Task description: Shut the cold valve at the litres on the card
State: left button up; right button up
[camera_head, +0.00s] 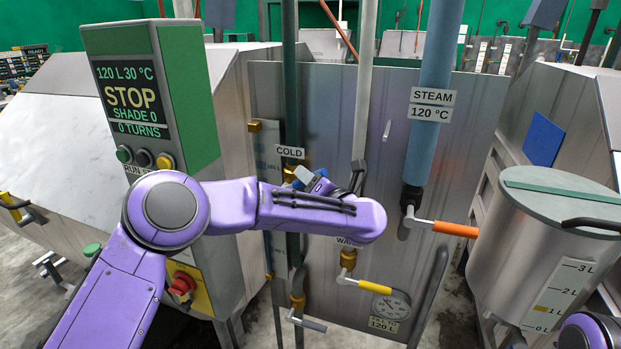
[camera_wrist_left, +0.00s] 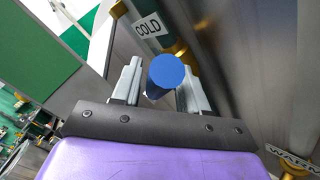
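The cold valve's blue handle (camera_head: 304,175) juts from a brass fitting on the green pipe under the COLD label (camera_head: 289,152). In the left wrist view the round end of the blue handle (camera_wrist_left: 165,74) lies between the two grey fingers of my left gripper (camera_wrist_left: 157,84). The fingers look open, with a narrow gap at the left one. In the head view my left gripper (camera_head: 320,185) is partly hidden by its forearm. A small card (camera_head: 384,323) below the round dial (camera_head: 391,307) reads 120 L. My right gripper is out of view.
The panel (camera_head: 131,98) reads 120 L 30 °C, STOP, 0 TURNS. A sight gauge (camera_head: 267,160) is partly hidden by my arm. Nearby are the yellow warm handle (camera_head: 374,286), the orange steam handle (camera_head: 455,229) and a steel drum (camera_head: 540,245).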

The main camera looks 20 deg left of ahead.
pick_arm(q)
grip_shut()
jog(key=shift+d+f+m+t+y+b, duration=0.35)
jog(key=shift+f+m+t+b, duration=0.55)
jog(key=shift+b, duration=1.6)
jog(key=shift+d+f+m+t+y+b, duration=0.3)
jog(key=shift+f+m+t+b, duration=0.65)
jog(key=shift+b, duration=1.5)
jog(key=shift+d+f+m+t+y+b, duration=0.2)
jog(key=shift+f+m+t+y+b, duration=0.5)
jog(key=shift+b, duration=1.8)
jog(key=shift+s+f+m+h, duration=0.1)
jog(key=shift+f+m+h, duration=0.15)
jog(key=shift+f+m, duration=0.15)
jog(key=shift+o, duration=1.5)
grip_release()
jog(key=shift+r, duration=0.15)
jog(key=b+v, duration=0.3)
jog(key=v, duration=0.7)
jog(key=shift+s+d, duration=0.15)
jog(key=shift+d, duration=0.05)
